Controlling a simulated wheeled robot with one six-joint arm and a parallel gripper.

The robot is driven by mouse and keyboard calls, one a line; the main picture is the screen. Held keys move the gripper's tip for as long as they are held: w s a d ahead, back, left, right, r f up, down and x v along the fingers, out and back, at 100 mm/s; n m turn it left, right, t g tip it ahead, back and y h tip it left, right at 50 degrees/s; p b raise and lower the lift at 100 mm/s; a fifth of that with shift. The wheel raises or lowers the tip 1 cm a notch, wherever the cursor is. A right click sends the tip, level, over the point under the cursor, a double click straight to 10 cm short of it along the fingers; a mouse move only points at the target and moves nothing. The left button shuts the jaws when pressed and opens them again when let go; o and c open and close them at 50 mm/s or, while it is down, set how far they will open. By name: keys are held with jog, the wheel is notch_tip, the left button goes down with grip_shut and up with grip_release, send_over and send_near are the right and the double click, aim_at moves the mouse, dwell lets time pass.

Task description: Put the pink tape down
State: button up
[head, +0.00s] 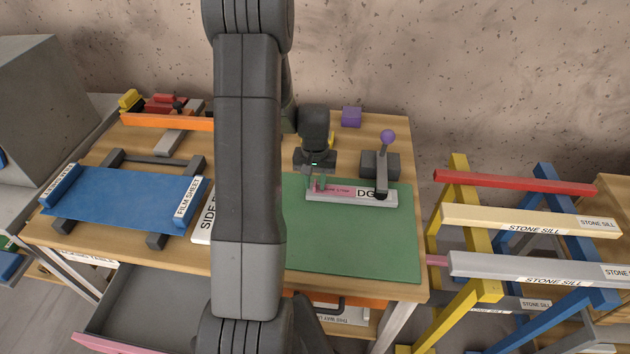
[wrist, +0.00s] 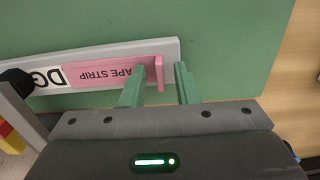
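The pink tape strip (head: 338,190) lies flat along a pale grey bar on the green mat (head: 350,245). In the wrist view the pink tape (wrist: 95,72) carries printed lettering and has a raised pink tab at its end. My gripper (head: 316,186) is low over the bar's left end in the head view. In the wrist view my gripper (wrist: 160,85) has its two green fingers apart, one on each side of the tab, with gaps showing. It is open and holds nothing that I can see.
A lever clamp with a purple knob (head: 388,136) stands at the bar's right end. A purple block (head: 351,116) is at the back. A blue sheet (head: 125,200) lies left. Racks of stone sills (head: 530,220) stand right. My arm hides the table's middle.

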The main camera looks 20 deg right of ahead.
notch_tip(320, 180, up, 12)
jog(key=p, duration=0.7)
jog(key=shift+r, duration=0.15)
notch_tip(320, 180, down, 13)
jog(key=b, duration=0.7)
jog(key=shift+b, duration=0.35)
notch_tip(320, 180, up, 4)
jog(key=p, duration=0.3)
jog(key=shift+r, duration=0.15)
